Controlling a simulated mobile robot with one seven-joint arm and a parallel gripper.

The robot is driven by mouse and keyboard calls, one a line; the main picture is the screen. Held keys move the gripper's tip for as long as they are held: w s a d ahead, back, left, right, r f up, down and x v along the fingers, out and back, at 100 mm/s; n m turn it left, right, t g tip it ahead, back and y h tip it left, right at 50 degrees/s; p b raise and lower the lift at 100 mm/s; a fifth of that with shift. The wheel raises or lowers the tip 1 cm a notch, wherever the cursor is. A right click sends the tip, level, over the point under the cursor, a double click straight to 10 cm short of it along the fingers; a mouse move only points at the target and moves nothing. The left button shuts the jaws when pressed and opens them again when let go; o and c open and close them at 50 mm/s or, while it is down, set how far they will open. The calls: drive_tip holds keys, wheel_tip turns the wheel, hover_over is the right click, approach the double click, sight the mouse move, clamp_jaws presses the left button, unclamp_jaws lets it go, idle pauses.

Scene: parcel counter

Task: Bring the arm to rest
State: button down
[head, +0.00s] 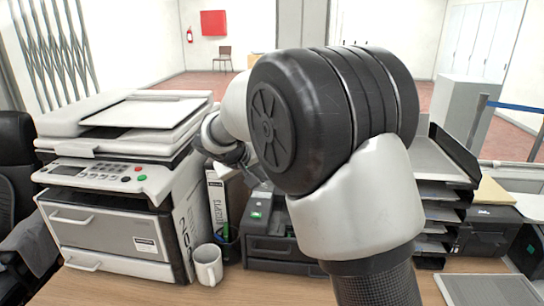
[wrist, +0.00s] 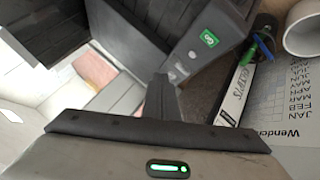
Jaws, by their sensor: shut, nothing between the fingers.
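My arm fills the middle of the head view, its large dark joint and white link rising over the counter. The far end of the arm is folded back behind that joint, above the binder, and the arm hides much of my gripper there. In the wrist view my gripper (wrist: 162,82) shows as dark fingers, closed together with nothing held. The fingers are in front of a dark grey machine with a green label (wrist: 209,38). I cannot tell the exact gap between them.
A large printer (head: 115,205) stands at the left, with a white mug (head: 208,266) beside it. A binder (head: 217,205) and the dark machine (head: 268,245) stand behind my arm. Stacked paper trays (head: 437,215) are at the right. Some bare wooden counter (head: 255,285) shows at the front.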

drive_tip(key=s+d+r+m+g+y, duration=0.1)
drive_tip(key=s+d+r, duration=0.2)
drive_tip(key=s+d, duration=0.4)
drive_tip(key=s+d+r+m+g, duration=0.1)
drive_tip(key=s+d+r, duration=0.35)
drive_tip(key=s, duration=0.45)
drive_tip(key=s+d+f+y, duration=0.1)
drive_tip(key=s+f+y, duration=0.2)
drive_tip(key=s, duration=1.7)
wheel_tip(320, 180, up, 15)
drive_tip(key=p, duration=1.5)
drive_tip(key=shift+s+m, duration=0.15)
drive_tip(key=shift+m, duration=0.25)
drive_tip(key=shift+r, duration=0.1)
